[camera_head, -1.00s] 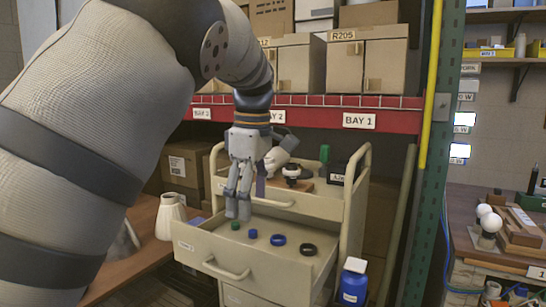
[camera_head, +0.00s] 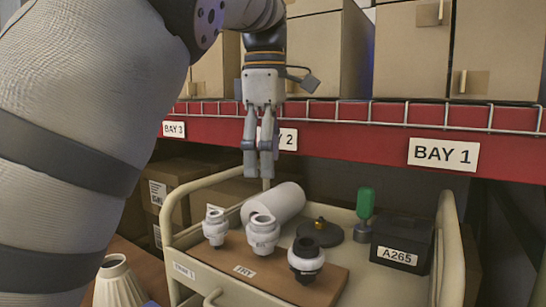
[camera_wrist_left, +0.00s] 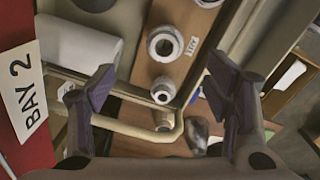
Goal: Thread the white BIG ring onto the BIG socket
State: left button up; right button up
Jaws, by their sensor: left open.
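Three sockets stand upright on a wooden board (camera_head: 275,283) on the cart top: a small white one (camera_head: 215,228) at left, a larger white one (camera_head: 263,234) in the middle, and one at right with a black top and a pale band around it (camera_head: 306,262). I cannot tell for sure which pale collars are separate rings. My left gripper (camera_head: 259,172) hangs fingers down, above and behind the sockets, open and empty. In the left wrist view its fingers (camera_wrist_left: 163,92) are wide apart, with the small socket between them and the middle socket (camera_wrist_left: 165,43) beyond. My right gripper is out of view.
Cart rails (camera_head: 450,240) rise at the sides. The red shelf beam (camera_head: 350,128) runs behind.

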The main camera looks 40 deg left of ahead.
pick_arm(q)
send_over(268, 218)
jog(key=s+d, duration=0.1)
jog(key=s, duration=0.1)
notch_tip(268, 218, down, 5)
jog(key=f, duration=0.6)
jog(key=shift+w+f+p, duration=0.3)
jog(key=shift+f, duration=0.05)
jog(key=c, duration=1.4)
jog(key=n, duration=0.5)
jog(key=shift+w+a+n, duration=0.1)
jog(key=shift+w+n, duration=0.1)
jog(key=shift+n, duration=0.8)
